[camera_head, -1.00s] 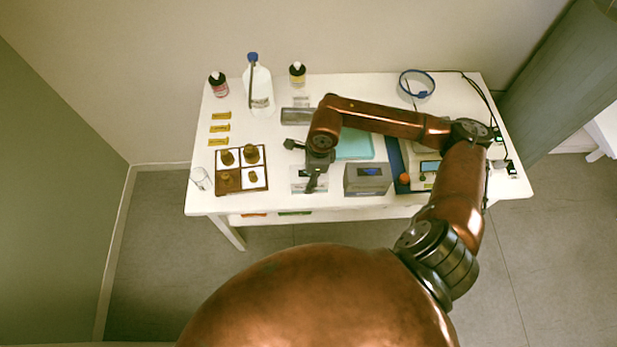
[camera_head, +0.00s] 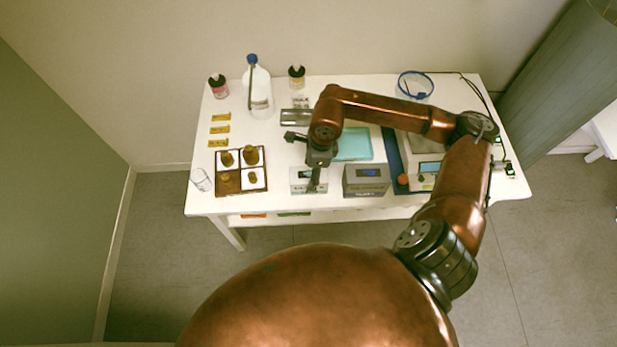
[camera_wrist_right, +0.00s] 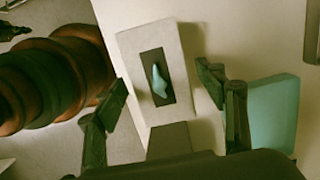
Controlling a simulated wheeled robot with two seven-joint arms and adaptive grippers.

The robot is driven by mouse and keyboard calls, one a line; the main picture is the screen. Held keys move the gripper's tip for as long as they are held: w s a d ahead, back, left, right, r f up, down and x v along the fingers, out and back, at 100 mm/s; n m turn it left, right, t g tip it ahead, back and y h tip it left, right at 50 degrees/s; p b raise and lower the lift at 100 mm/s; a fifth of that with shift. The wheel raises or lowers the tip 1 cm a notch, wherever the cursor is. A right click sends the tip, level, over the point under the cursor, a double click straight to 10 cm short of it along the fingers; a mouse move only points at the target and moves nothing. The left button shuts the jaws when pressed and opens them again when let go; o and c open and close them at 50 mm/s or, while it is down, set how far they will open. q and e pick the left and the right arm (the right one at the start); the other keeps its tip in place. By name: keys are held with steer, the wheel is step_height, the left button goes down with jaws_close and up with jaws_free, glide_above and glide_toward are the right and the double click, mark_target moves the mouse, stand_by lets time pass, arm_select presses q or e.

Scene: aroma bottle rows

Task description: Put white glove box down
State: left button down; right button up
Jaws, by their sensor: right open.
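The white glove box (camera_head: 299,186) sits near the front edge of the white table, partly hidden by my right gripper (camera_head: 316,174). In the right wrist view, the glove box (camera_wrist_right: 186,62) has a dark slot in its top with a teal glove (camera_wrist_right: 160,82) poking out. My right gripper (camera_wrist_right: 166,108) is open, with one finger on each side of the box in that view. There are visible gaps beside the fingers, though I cannot tell the exact clearance. My left gripper is not in view.
A grey device box (camera_head: 367,187) stands just right of the glove box. A teal pad (camera_head: 353,145) lies behind. A brown-and-white tray (camera_head: 228,187) with stoppers is at left.

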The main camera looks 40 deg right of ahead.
steer(key=r, duration=0.5)
steer(key=d+r, duration=0.1)
steer(key=r, duration=0.2)
steer(key=shift+s+p, duration=0.35)
steer(key=shift+p, duration=0.05)
